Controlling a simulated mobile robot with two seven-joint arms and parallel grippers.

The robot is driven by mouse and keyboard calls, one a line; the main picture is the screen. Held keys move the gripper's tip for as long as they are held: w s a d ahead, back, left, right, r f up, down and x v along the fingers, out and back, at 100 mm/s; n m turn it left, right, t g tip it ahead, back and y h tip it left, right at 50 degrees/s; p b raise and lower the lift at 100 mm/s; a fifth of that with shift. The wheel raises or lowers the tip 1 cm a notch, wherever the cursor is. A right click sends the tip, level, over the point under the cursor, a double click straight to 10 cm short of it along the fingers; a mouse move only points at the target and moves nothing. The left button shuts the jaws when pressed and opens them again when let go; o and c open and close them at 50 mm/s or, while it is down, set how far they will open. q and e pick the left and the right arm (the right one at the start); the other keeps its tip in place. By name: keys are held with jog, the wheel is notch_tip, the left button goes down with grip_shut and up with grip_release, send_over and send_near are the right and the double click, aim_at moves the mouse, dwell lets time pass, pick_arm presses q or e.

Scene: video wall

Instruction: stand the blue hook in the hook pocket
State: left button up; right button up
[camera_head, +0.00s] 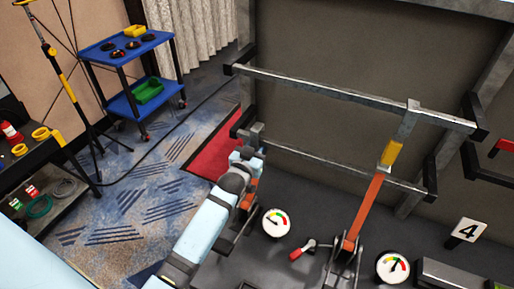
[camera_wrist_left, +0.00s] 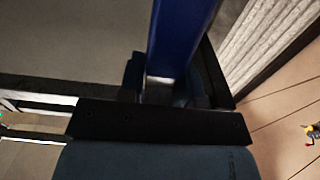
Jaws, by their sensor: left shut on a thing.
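In the left wrist view, a dark blue bar, which I take to be the blue hook (camera_wrist_left: 178,38), stands between the fingers of my left gripper (camera_wrist_left: 165,88). The gripper is shut on its lower end, and its upper end runs out of the picture. In the head view, my light-blue left arm reaches up from the bottom, with the left gripper (camera_head: 247,155) by the left end of the grey metal frame. The hook cannot be made out there; the arm and frame hide that spot. I cannot identify the hook pocket in either view. My right gripper does not show.
Metal rails (camera_head: 350,95) cross a large grey panel (camera_head: 370,50). Below are two round gauges (camera_head: 276,223), an orange lever (camera_head: 366,208) with a yellow top and a red-handled lever (camera_head: 302,249). A red mat (camera_head: 212,150) and a blue cart (camera_head: 130,45) lie left.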

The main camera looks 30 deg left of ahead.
pick_arm(q)
jog(key=shift+s, duration=0.1)
jog(key=s+p, duration=0.3)
jog(key=s, duration=0.4)
jog(key=shift+s+d, duration=0.2)
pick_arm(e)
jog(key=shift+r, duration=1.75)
